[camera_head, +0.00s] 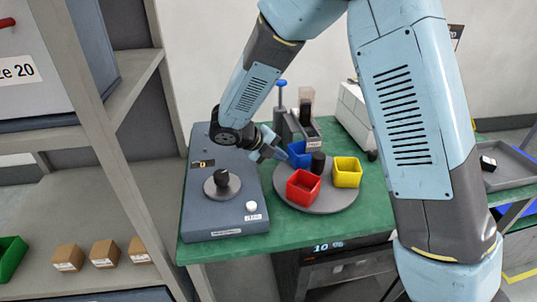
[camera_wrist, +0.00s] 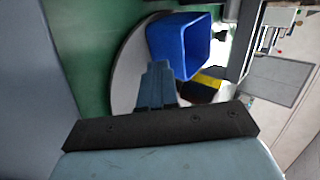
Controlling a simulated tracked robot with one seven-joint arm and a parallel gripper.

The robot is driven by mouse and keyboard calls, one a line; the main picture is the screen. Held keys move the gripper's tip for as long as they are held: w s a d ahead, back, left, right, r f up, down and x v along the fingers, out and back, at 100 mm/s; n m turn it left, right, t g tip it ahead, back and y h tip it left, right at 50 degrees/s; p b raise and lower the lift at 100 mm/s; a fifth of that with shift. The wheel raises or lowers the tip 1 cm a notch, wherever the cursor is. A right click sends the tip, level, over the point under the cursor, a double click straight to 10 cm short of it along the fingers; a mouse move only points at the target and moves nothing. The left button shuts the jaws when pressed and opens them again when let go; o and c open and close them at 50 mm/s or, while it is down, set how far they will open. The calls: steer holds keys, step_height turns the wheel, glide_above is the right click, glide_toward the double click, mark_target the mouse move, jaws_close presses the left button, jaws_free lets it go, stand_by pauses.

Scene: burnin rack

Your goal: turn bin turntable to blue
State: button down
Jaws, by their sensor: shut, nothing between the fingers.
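The bin turntable (camera_head: 323,202) is a grey disc on the green bench, with a black central knob (camera_head: 318,163). It carries a red bin (camera_head: 303,188) at the front, a yellow bin (camera_head: 347,172) at the right and a blue bin (camera_head: 299,154) at the back left. In the wrist view the blue bin (camera_wrist: 180,50) stands on the grey disc (camera_wrist: 127,75) just beyond my fingers. My gripper (camera_head: 279,153) is shut and empty beside the blue bin, at the turntable's back left. I cannot tell whether it touches the bin.
A grey box with a round black knob (camera_head: 221,178) and a white button (camera_head: 251,206) stands left of the turntable. A blue-topped post (camera_head: 281,100) and a dark holder (camera_head: 306,105) stand behind. A grey tray (camera_head: 510,165) lies at the right. A shelf rack (camera_head: 95,120) fills the left.

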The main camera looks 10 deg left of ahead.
mark_target(290, 150)
steer(key=shift+w+d, duration=0.4)
steer(key=shift+d, duration=0.2)
steer(key=shift+w+d+m+g+h, duration=0.25)
steer(key=shift+w+d+m+g, duration=0.1)
steer(key=shift+w+m+g, duration=0.3)
steer(key=shift+w+d+m+g+h, duration=0.3)
steer(key=shift+w+m+g, duration=0.25)
steer(key=shift+m, duration=0.3)
